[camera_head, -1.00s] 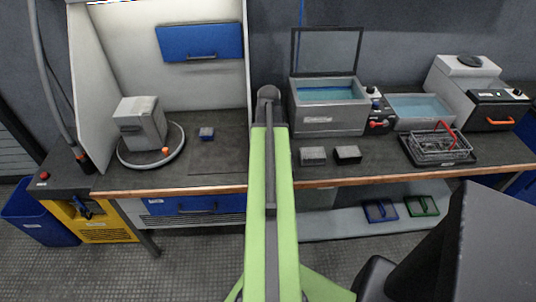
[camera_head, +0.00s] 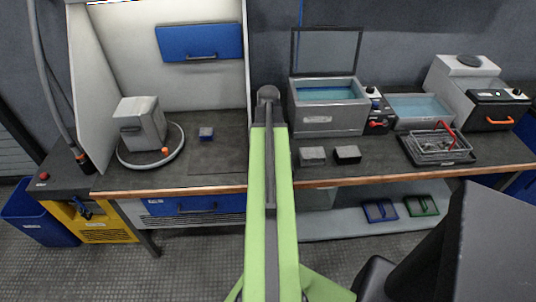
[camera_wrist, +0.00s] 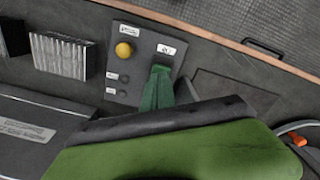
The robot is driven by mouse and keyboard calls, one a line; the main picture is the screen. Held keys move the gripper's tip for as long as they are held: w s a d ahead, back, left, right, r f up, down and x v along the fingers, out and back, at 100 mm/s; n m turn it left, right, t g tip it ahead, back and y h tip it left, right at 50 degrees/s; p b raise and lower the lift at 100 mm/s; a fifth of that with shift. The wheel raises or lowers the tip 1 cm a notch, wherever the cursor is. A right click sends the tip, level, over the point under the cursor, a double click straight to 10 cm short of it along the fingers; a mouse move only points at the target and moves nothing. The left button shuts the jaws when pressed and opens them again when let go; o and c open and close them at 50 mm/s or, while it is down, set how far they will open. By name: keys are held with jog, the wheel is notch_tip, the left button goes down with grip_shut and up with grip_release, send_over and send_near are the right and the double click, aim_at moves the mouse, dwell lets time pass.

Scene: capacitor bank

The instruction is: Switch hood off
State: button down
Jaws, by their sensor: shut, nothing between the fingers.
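The hood (camera_head: 175,85) is the white-walled enclosure at the left of the bench in the head view. In the wrist view a dark control panel (camera_wrist: 120,72) carries a yellow round knob (camera_wrist: 124,49), small dark buttons and white labels. My gripper (camera_wrist: 160,72) has green fingers, shut and empty, over the panel's right part, just below a white label. The fingers hide what lies beneath them. I cannot tell whether they touch the panel. In the head view my arm hides the panel and my gripper.
A grey box-shaped device (camera_head: 141,122) and a small blue-and-grey block (camera_head: 206,133) stand in the hood area. A lidded bath (camera_head: 327,118), two small blocks and a wire basket (camera_head: 440,146) stand to the right. A ribbed metal block (camera_wrist: 60,55) lies beside the panel.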

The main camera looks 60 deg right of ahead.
jog(key=shift+f+b, duration=1)
dwell(0.4)
jog(key=shift+r, duration=0.15)
notch_tip(320, 180, up, 7)
jog(key=p, duration=0.7)
dwell(0.3)
